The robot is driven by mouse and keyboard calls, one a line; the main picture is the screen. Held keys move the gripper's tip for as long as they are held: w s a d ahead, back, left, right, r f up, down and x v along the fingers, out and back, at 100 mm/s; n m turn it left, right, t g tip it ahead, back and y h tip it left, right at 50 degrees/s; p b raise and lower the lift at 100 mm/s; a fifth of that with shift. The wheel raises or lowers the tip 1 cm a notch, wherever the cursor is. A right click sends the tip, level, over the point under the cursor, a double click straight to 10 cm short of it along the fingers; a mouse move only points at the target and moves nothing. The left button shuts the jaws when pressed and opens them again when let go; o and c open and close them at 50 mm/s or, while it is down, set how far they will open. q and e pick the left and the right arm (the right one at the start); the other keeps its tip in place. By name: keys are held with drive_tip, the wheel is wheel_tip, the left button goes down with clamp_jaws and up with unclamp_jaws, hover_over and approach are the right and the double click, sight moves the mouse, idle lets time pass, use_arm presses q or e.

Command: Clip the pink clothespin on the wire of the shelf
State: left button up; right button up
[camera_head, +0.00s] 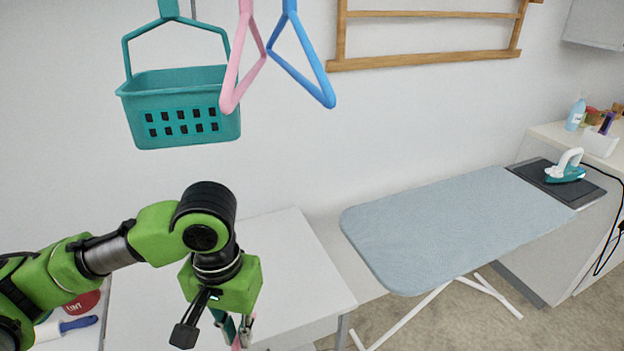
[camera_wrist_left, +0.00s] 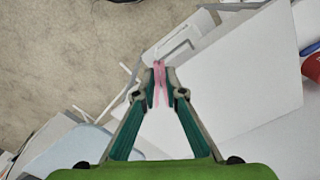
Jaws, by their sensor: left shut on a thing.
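The pink clothespin (camera_wrist_left: 159,78) is between the fingertips of my left gripper (camera_wrist_left: 159,88) in the left wrist view. The gripper is shut on it. In the head view my left gripper (camera_head: 236,332) hangs down over the front edge of the white table, and only a bit of the pink clothespin (camera_head: 237,346) shows at the bottom of the picture. The wire of the shelf is not clearly seen in either view. My right gripper is in neither view.
A teal basket (camera_head: 180,88) hangs at upper left, beside a pink hanger (camera_head: 240,70) and a blue hanger (camera_head: 305,60). A white table (camera_head: 300,262) lies under my arm. A blue ironing board (camera_head: 455,225) stands at right, with an iron (camera_head: 566,168) beyond it.

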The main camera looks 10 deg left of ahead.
use_arm(q)
drive_tip(key=w+d+m, duration=0.3)
drive_tip(key=d+m, duration=0.1)
drive_tip(key=d, duration=0.3)
drive_tip(key=w+d+r+m, duration=0.1)
drive_tip(key=w+d+m, duration=0.2)
drive_tip(key=d, duration=0.4)
drive_tip(key=shift+m, duration=0.9)
drive_tip(key=m+p, duration=0.3)
drive_tip(key=m, duration=0.1)
drive_tip(key=shift+m+p, duration=0.3)
drive_tip(key=shift+p, duration=0.1)
drive_tip(key=shift+m+p, duration=1.55)
drive_tip(key=shift+m, duration=0.75)
